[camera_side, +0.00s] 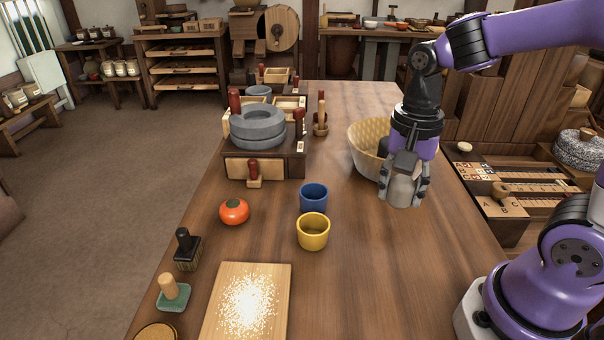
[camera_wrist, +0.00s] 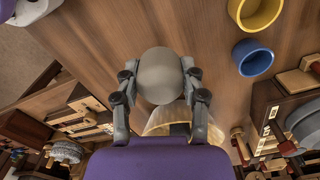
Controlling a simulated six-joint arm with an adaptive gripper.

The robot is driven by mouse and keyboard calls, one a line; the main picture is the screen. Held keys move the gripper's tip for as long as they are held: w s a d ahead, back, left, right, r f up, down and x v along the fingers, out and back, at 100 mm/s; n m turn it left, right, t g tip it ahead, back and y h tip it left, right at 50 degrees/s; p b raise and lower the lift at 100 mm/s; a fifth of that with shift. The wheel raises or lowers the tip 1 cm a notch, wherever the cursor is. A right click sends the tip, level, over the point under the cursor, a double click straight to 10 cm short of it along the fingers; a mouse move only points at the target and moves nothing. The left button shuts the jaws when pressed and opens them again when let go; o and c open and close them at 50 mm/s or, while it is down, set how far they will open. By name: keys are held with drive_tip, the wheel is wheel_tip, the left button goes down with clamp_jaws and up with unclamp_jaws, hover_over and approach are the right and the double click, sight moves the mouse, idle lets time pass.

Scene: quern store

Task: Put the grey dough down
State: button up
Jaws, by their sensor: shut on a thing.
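The grey dough (camera_side: 402,189) is a smooth rounded lump between the fingers of my gripper (camera_side: 405,193). My gripper points down and is shut on it, in front of the woven basket. In the wrist view the dough (camera_wrist: 160,75) sits between both fingertips of my gripper (camera_wrist: 160,82), with wooden table top behind it. I cannot tell for sure how far the dough is above the table (camera_side: 350,262).
A woven basket (camera_side: 364,146) stands just behind my gripper. A blue cup (camera_side: 313,197), a yellow cup (camera_side: 313,232) and an orange persimmon (camera_side: 234,212) stand left. A stone quern (camera_side: 258,128) is farther back. A floured board (camera_side: 220,308) lies front left. The table's middle right is clear.

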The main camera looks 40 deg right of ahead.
drive_tip(key=s+d+m, duration=0.2)
drive_tip(key=d+m, duration=0.3)
drive_tip(key=d, duration=0.1)
hover_over(450, 217)
wheel_tip(450, 217, down, 7)
drive_tip(key=shift+r, duration=0.2)
drive_tip(key=shift+d+f, duration=0.1)
drive_tip(key=shift+f, duration=1.95)
drive_tip(key=shift+f, duration=0.1)
drive_tip(key=o, duration=1.2)
drive_tip(key=shift+c, duration=0.2)
